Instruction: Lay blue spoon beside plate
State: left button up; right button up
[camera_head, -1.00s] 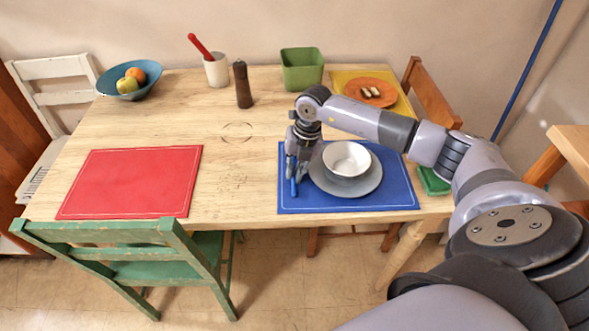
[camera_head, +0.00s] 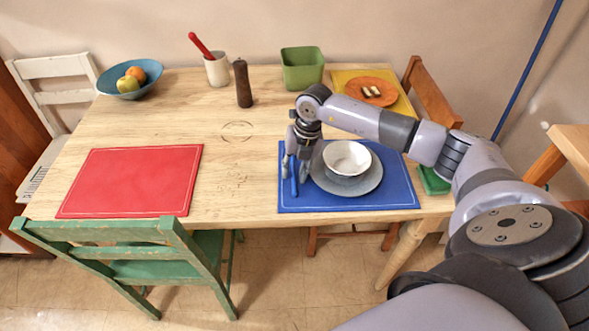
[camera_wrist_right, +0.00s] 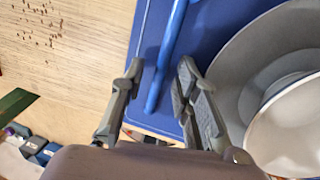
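The blue spoon (camera_head: 294,186) is left of the grey plate (camera_head: 369,183), over the blue placemat (camera_head: 400,200), and appears to lie on it. My right gripper (camera_head: 295,170) is low over the mat's left part. In the wrist view the right gripper (camera_wrist_right: 160,70) is open, with a finger on each side of the spoon and gaps between. My left gripper is not in view.
A white bowl (camera_head: 347,158) stands on the plate, close right of my gripper. A red placemat (camera_head: 130,182) lies at the left. A pepper mill (camera_head: 243,84), a green container (camera_head: 302,69) and an orange plate (camera_head: 371,91) stand farther back.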

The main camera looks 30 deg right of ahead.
jog(key=shift+d+r, duration=0.1)
jog(key=shift+r, duration=0.35)
jog(key=b+v, duration=0.1)
jog(key=v, duration=1)
jog(key=shift+r, duration=0.15)
